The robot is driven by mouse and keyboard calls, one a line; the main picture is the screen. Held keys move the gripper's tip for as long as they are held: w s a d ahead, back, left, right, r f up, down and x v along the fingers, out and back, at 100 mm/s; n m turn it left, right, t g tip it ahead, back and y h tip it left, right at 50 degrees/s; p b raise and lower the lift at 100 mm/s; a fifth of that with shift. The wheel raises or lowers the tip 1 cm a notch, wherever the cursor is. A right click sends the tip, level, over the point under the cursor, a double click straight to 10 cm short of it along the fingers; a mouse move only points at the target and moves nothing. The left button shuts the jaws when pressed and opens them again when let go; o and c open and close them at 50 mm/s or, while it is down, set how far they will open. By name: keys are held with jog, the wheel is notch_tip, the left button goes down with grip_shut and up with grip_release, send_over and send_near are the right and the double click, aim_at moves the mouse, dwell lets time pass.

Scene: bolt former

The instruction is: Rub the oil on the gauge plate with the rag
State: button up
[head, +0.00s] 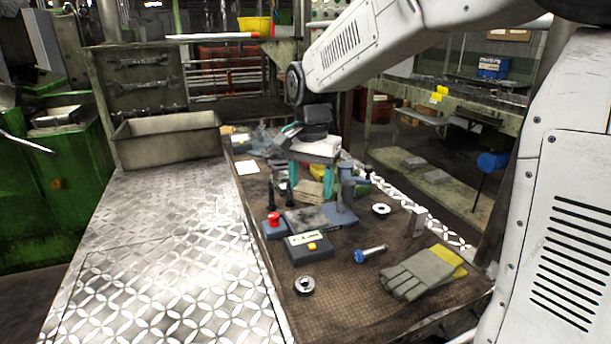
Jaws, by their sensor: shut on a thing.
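My gripper (313,182) points down over the middle of the workbench, with a teal finger on each side. It is shut on a beige folded cloth, the rag (309,190), which shows between and just below the fingers. The grey gauge plate (306,219) lies just in front of the rag, on a blue base with a red button (273,219) and a grey-blue column (346,190). The plate's surface looks dark and uneven; the oil's outline is too small to tell. I cannot tell whether the rag touches the plate.
A dark box with a yellow button (308,247) stands in front of the plate. Metal rings (304,285), a blue-headed bolt (370,253), a small upright block (419,221) and grey-yellow gloves (422,274) lie nearby. Black posts stand left of the rag.

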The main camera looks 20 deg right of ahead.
jog(key=shift+w+f, duration=0.1)
jog(key=shift+f, duration=2.9)
jog(key=shift+f, duration=0.6)
jog(key=shift+w, duration=0.1)
jog(key=shift+w+r, duration=0.1)
jog(key=shift+w, duration=3.3)
jog(key=shift+f, duration=0.3)
